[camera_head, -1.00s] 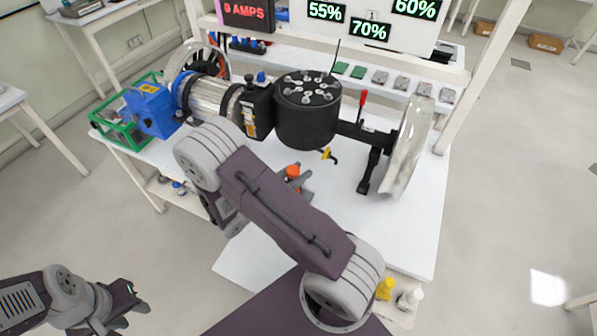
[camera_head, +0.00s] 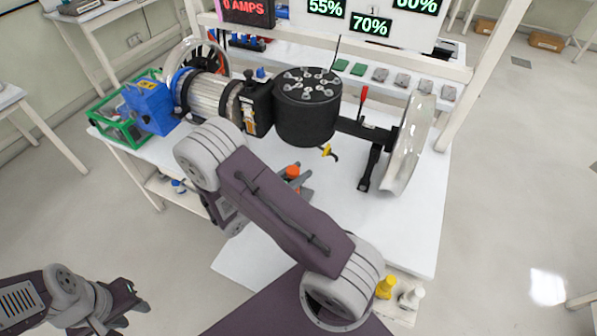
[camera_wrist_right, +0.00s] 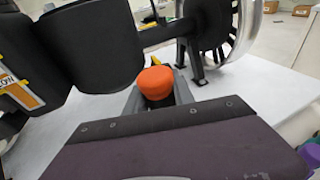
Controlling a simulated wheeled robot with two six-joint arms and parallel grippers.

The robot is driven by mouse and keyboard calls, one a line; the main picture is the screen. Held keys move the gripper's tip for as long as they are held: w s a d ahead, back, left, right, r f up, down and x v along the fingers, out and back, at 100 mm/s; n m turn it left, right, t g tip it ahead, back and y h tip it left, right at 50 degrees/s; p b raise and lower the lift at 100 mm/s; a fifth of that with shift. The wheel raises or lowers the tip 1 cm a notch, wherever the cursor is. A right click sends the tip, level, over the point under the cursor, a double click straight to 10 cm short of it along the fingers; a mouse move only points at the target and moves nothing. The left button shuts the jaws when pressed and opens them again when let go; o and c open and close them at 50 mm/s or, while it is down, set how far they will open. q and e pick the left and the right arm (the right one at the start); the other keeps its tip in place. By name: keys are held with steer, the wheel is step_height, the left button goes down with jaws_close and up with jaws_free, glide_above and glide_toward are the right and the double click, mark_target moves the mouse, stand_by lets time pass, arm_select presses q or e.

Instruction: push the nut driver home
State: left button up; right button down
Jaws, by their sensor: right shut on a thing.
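The orange-red handle, which I take to be the nut driver (camera_head: 292,171), stands in front of the black drum (camera_head: 306,118) of the rig. My right gripper (camera_head: 293,182) is shut on it, its grey fingers on either side. In the right wrist view the orange knob (camera_wrist_right: 155,82) sits between the fingers (camera_wrist_right: 157,98), close in front of the rig's black housings. The driver's lower end is hidden, so I cannot tell what it touches. My left gripper (camera_head: 134,300) is low at the left, away from the bench, empty, with its fingers apart.
The rig lies across the white bench (camera_head: 405,235), with a blue block (camera_head: 150,107) at left and a clear disc (camera_head: 408,145) at right. A yellow-tipped lever (camera_head: 327,151) juts out just beyond the right gripper. Yellow and white bottles stand at the front right.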

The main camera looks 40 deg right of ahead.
steer(key=shift+f+b, duration=0.4)
steer(key=shift+f, duration=0.05)
stand_by(0.5)
steer(key=c, duration=1)
jaws_free()
steer(key=shift+a, duration=0.1)
steer(key=v, duration=0.9)
